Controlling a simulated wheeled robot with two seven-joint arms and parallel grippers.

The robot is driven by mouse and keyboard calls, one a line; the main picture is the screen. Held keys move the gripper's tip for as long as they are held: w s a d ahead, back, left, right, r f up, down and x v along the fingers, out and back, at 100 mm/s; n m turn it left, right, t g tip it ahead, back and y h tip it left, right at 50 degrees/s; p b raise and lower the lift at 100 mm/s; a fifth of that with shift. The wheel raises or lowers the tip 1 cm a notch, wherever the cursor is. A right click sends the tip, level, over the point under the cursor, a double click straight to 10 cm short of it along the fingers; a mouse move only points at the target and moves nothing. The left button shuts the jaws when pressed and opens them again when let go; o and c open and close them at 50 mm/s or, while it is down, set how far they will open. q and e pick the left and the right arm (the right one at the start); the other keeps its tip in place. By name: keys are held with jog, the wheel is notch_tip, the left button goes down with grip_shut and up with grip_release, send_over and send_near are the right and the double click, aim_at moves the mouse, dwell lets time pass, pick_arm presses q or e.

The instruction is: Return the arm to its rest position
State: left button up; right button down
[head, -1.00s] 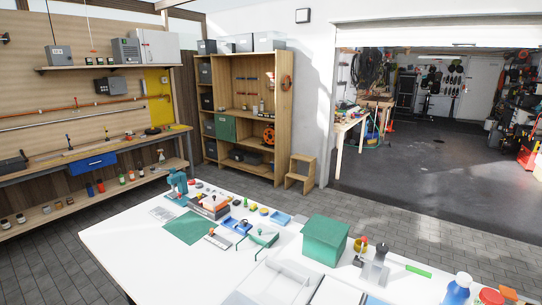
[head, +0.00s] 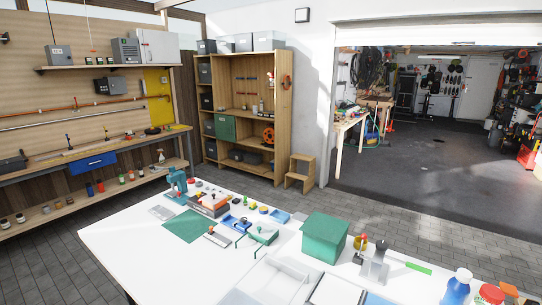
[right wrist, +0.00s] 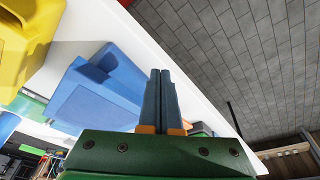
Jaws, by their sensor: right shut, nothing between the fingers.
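My right gripper (right wrist: 160,74) shows in the right wrist view. Its two dark blue fingers lie together, with nothing between them, and orange pads show at their bases above a green body. Its fingertips point toward the edge of a white surface (right wrist: 190,50), with grey floor tiles beyond. Neither of my grippers shows in the head view, and my left gripper is in no view.
In the right wrist view, a blue container (right wrist: 100,92) stands close left of the fingers, with a yellow object (right wrist: 25,45) farther left.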

jog(key=s+f+b, duration=0.1)
jog(key=s+f, duration=0.4)
jog(key=f, duration=0.3)
jog(key=s+d+f+g+b, duration=0.1)
jog(key=s+f+b, duration=0.1)
jog(key=s+f, duration=0.2)
jog(key=s+d+f+g+b, duration=0.1)
jog(key=s+f, duration=0.4)
jog(key=f, duration=0.6)
jog(key=shift+s+d+f, duration=0.15)
jog(key=shift+s+f, duration=0.15)
jog(key=shift+s, duration=0.05)
